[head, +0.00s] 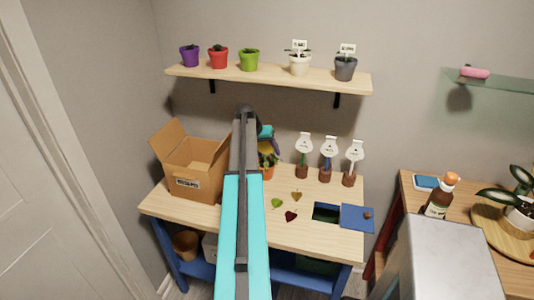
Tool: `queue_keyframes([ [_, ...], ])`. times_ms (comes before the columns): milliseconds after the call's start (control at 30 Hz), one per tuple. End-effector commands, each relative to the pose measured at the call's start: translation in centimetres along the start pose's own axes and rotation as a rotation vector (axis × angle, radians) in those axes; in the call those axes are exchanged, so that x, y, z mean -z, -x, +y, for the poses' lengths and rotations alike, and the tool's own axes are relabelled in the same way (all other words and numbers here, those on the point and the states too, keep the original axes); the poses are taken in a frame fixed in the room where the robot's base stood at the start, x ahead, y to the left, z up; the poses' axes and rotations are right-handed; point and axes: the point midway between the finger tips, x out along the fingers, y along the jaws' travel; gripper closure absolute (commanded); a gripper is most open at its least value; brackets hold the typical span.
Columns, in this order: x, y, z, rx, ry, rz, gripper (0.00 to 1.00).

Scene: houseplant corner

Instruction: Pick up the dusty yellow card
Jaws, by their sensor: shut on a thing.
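My gripper (269,146) is at the far end of my arm, dark and small, just above a plant in an orange pot (267,174) on the wooden table. It is mostly hidden behind my arm. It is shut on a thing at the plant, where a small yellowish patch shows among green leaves. That patch fits the dusty yellow card, but its outline and its dust cannot be made out. I cannot tell whether the card touches the pot.
A cardboard box (187,167) stands left of my arm. Several tagged holders (327,160) stand right of the pot. A shelf of pots (270,76) hangs above.

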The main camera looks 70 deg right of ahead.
Motion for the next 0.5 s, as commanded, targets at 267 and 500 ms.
queue_keyframes([
  [267, 0.6, 2.0, 0.5, 0.001, -0.001, 0.001, 0.51],
  [500, 1.7, 4.4, 1.2, 0.001, -0.001, 0.001, 0.51],
])
